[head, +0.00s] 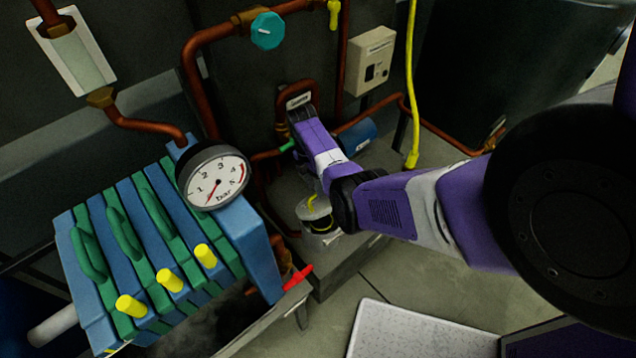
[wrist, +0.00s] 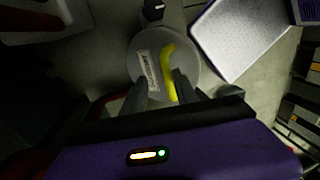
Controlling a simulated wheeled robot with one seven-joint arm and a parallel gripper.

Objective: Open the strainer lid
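The strainer lid (wrist: 133,62) is a round grey disc with a white label and a yellow handle (wrist: 168,62), seen from above in the wrist view. In the head view the lid (head: 307,211) sits on the strainer, a small round pot beside my purple arm, with the yellow handle (head: 312,201) on top. My gripper (wrist: 162,80) is open over the near part of the lid. The handle's lower end shows between the two fingers, closer to the right one. I cannot tell whether a finger touches it. My fingers are not clearly visible in the head view.
A blue and green filter press (head: 150,240) with a pressure gauge (head: 213,178) stands at left. A red valve handle (head: 298,278) is near the strainer. Copper pipes (head: 205,90) and a yellow hose (head: 411,90) run behind. A pale panel (head: 420,335) lies at front right.

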